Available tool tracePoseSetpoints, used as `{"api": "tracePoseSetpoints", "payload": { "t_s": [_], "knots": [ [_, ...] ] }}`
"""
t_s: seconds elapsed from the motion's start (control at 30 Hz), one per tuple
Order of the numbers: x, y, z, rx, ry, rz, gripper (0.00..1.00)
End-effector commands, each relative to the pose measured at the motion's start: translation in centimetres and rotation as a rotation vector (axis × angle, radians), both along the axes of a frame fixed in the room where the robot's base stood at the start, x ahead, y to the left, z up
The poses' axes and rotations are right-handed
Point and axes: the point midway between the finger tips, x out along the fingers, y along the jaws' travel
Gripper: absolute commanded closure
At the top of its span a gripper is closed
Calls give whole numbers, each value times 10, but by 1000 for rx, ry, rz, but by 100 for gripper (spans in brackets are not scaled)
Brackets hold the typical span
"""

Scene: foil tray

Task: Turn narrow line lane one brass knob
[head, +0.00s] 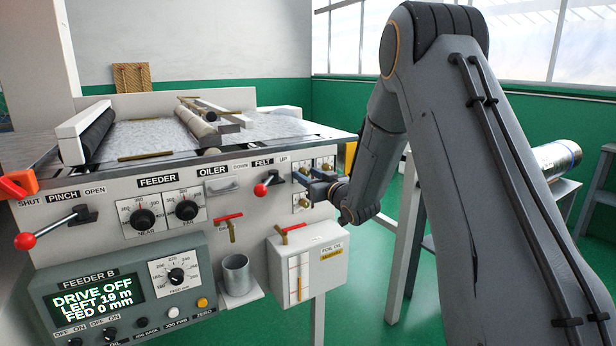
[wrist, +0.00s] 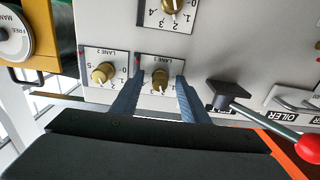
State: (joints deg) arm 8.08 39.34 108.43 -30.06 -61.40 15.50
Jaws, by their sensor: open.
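Several small brass knobs on white dial plates sit at the right end of the machine's front panel. In the wrist view, one brass knob (wrist: 160,80) stands between the fingertips of my gripper (wrist: 159,85), with a small gap on each side; its lane number is hard to read. The knob marked LANE 2 (wrist: 103,73) is to its left, and another knob (wrist: 172,6) is above, cut by the frame edge. In the head view my gripper (head: 310,181) is open at this knob group, with its blue fingers partly covering the upper dials. A lower knob (head: 304,202) shows beneath.
The felt lever with a red ball (head: 260,189) is just left of my gripper; it also shows in the wrist view (wrist: 308,148). The foil oil box (head: 308,268) juts out below. A metal cup (head: 237,275) and control box (head: 125,295) stand lower left.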

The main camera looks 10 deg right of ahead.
Motion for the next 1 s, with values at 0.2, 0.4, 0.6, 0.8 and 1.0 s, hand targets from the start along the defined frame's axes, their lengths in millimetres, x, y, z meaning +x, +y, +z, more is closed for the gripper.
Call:
{"api": "tracePoseSetpoints", "payload": {
  "t_s": [0.2, 0.4, 0.6, 0.8, 1.0],
  "knots": [
    [0, 0, 0, 0, 0, 0, 83],
    [0, 0, 0, -1, 0, 0, 100],
    [0, 0, 0, -31, -10, 0, 100],
    [0, -1, -2, -126, -40, 0, 100],
    [0, -1, -2, -283, -93, 0, 100]
  ]
}}
